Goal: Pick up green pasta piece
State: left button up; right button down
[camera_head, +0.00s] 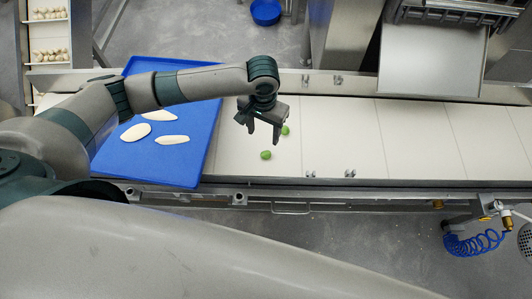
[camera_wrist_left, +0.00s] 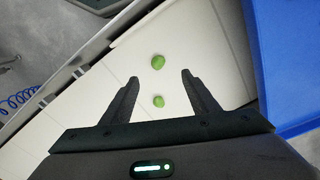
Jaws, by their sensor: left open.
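Two green pasta pieces lie on the pale conveyor belt. In the head view, the nearer green pasta piece (camera_head: 265,155) is in front of my left gripper, and the other green pasta piece (camera_head: 285,130) is partly hidden beside a finger. In the left wrist view, one piece (camera_wrist_left: 158,62) lies past the fingertips and the smaller-looking one (camera_wrist_left: 158,100) shows between the fingers. My left gripper (camera_head: 264,135) is open and empty, pointing down over the belt; it also shows in the left wrist view (camera_wrist_left: 159,78). My right gripper is not in view.
A blue board (camera_head: 190,165) with several white dough pieces lies left of the gripper. The belt (camera_head: 420,140) is clear to the right. A metal rail (camera_head: 290,193) runs along its near edge. A metal machine with a chute (camera_head: 430,60) stands at the back right.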

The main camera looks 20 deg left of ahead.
pick_arm(q)
jog(key=p, duration=0.1)
send_over(266, 153)
jog(key=f, duration=0.6)
jog(key=shift+s+a+f, duration=0.2)
jog(key=shift+a+f, duration=0.15)
jog(key=shift+f, duration=0.45)
jog(key=shift+d+f+p, duration=0.25)
jog(key=shift+f+p, duration=0.4)
jog(key=shift+f, duration=0.2)
jog(key=shift+w+d+f+p, duration=0.15)
jog(key=shift+f+p, duration=0.25)
jog(key=shift+f, duration=1.4)
